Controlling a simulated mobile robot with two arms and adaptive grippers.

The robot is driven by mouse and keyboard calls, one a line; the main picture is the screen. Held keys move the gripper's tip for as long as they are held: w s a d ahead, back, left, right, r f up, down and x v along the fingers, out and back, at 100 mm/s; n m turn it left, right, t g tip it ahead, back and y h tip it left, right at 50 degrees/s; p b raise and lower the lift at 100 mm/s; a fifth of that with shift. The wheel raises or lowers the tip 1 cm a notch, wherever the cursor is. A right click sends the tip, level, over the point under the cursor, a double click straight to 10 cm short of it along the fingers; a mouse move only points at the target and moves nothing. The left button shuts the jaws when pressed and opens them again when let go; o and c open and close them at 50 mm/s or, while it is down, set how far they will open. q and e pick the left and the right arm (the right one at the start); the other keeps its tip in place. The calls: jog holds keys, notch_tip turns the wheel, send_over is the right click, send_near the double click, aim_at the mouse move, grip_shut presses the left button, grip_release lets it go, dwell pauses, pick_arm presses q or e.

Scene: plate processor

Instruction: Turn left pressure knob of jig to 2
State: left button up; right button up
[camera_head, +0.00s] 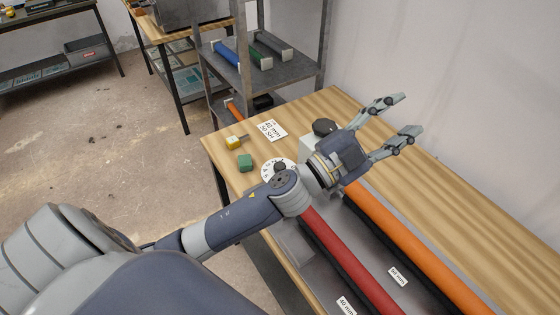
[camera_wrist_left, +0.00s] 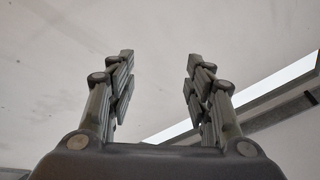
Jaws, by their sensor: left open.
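The jig lies along the wooden bench with a red roller (camera_head: 345,262) and an orange roller (camera_head: 420,245). At its far end is a white numbered dial (camera_head: 268,168) with a dark knob (camera_head: 280,167), partly hidden by my left arm. A second dark knob (camera_head: 324,127) sits on a pale block just behind my left wrist. My left gripper (camera_head: 413,114) is open and empty, above the bench to the right of both knobs. In the left wrist view the gripper (camera_wrist_left: 160,75) has its fingers apart, with only wall and ceiling beyond. The knob settings are not readable.
A green block (camera_head: 245,162), a yellow block (camera_head: 234,143) and a white label card (camera_head: 272,130) lie at the bench's far left end. A metal shelf (camera_head: 270,70) with colored rollers stands behind. The bench's right side (camera_head: 455,190) is clear up to the wall.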

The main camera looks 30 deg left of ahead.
pick_arm(q)
jog(key=s+d+r+m+g+h, duration=0.2)
jog(key=d+m+g+h, duration=0.45)
jog(key=m, duration=0.25)
jog(key=m+g+y, duration=0.7)
jog(key=g+y, duration=0.6)
jog(key=y, duration=0.4)
send_over(280, 165)
notch_tip(280, 165, down, 16)
notch_tip(280, 165, down, 9)
jog(key=p, duration=0.3)
jog(key=shift+r, duration=0.2)
jog(key=shift+f, duration=0.65)
pick_arm(e)
jog(key=r, duration=0.3)
jog(key=shift+w+d+r, duration=0.15)
jog(key=shift+d+r, duration=0.05)
jog(key=shift+r, duration=0.05)
